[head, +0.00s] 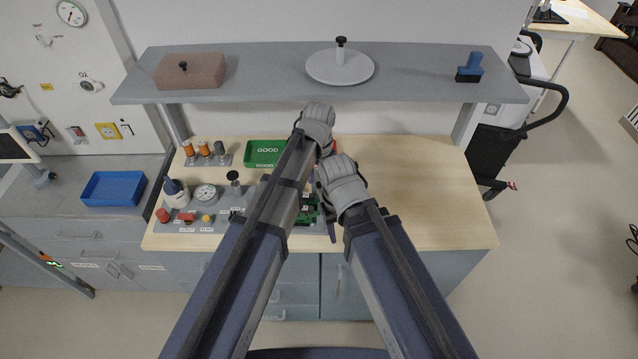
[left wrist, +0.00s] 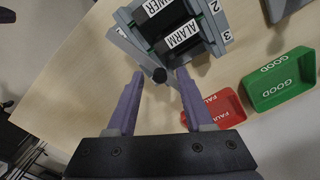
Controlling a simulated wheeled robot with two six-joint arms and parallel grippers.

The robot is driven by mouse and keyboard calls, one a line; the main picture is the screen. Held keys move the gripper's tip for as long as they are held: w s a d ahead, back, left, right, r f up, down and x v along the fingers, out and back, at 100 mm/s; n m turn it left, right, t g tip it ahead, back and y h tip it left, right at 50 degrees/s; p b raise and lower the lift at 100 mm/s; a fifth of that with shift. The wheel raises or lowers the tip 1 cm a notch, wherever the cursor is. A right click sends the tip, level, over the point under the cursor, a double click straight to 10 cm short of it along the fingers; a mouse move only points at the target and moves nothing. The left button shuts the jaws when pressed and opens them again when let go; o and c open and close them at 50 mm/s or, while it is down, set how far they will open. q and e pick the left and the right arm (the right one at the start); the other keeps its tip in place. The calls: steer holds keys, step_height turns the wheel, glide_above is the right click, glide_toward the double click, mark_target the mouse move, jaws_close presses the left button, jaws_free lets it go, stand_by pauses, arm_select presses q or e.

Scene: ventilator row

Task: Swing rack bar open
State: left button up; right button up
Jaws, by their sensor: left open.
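The rack (left wrist: 213,35) is a grey frame holding modules with white labels, one reading ALARM, at the top of the left wrist view. Its light grey bar (left wrist: 130,49) runs slantwise across the module ends and carries a dark round knob (left wrist: 159,75). My left gripper (left wrist: 160,76) is open, its two purple fingers on either side of the knob; I cannot tell whether they touch it. In the head view my left gripper (head: 325,215) is beside the rack (head: 306,212), which is mostly hidden by my arm.
A green GOOD tray (left wrist: 280,80) and a red tray (left wrist: 216,108) stand close beside the rack. Bottles, a gauge and knobs fill the left of the wooden bench (head: 430,190); its right side is clear. A grey shelf (head: 260,75) hangs above the back.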

arm_select(q)
jaws_close()
stand_by(0.3)
stand_by(1.1)
